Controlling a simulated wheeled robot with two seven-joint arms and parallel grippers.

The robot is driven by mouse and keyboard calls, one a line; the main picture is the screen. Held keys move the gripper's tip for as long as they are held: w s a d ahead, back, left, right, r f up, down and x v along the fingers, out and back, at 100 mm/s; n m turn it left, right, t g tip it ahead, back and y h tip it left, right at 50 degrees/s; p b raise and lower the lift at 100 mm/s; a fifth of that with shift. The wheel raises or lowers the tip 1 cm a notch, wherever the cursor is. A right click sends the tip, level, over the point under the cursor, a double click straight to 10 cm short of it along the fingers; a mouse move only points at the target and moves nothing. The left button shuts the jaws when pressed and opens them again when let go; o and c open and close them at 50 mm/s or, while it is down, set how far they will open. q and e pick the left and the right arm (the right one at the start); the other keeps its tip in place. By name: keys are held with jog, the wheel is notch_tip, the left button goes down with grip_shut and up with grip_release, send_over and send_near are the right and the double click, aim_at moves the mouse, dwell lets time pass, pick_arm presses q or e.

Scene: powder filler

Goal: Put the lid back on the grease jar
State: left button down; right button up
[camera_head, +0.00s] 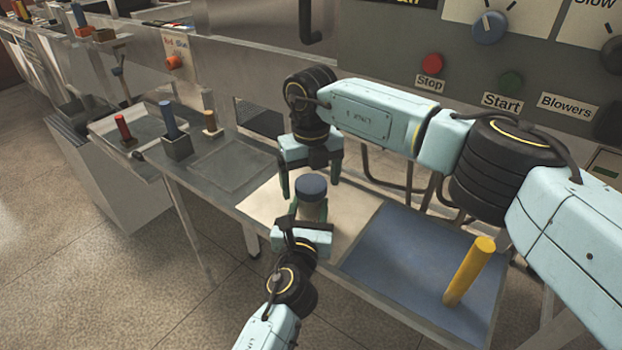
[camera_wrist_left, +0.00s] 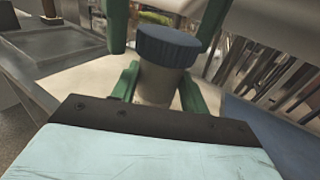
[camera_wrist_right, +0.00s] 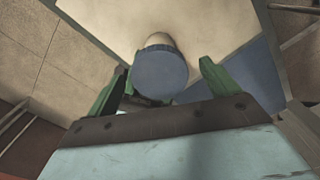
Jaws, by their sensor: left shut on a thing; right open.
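The grease jar (camera_head: 312,210) is a pale, short cylinder above the cream mat, upright or nearly so. The blue ribbed lid (camera_head: 311,187) sits on top of its mouth; it also shows in the left wrist view (camera_wrist_left: 168,46) and from above in the right wrist view (camera_wrist_right: 160,72). How firmly it is seated I cannot tell. My left gripper (camera_head: 311,212) is shut on the jar's body from the near side. My right gripper (camera_head: 310,184) is open above, its green fingers on either side of the lid and apart from it, as the left wrist view shows.
The control panel (camera_head: 450,60) rises behind. The cream mat (camera_head: 262,205) is clear around the jar.

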notch_tip(320, 180, up, 12)
dwell(0.5)
pick_arm(q)
jog(key=c, duration=0.7)
grip_release()
jog(key=shift+o, duration=0.2)
jog(key=shift+s, duration=0.1)
jog(key=s+a+p, duration=0.1)
jog(key=s+a, duration=0.1)
jog(key=s, duration=1.1)
pick_arm(e)
jog(key=shift+r, duration=0.5)
pick_arm(q)
jog(key=shift+s, duration=0.1)
pick_arm(e)
jog(key=shift+s+f, duration=0.1)
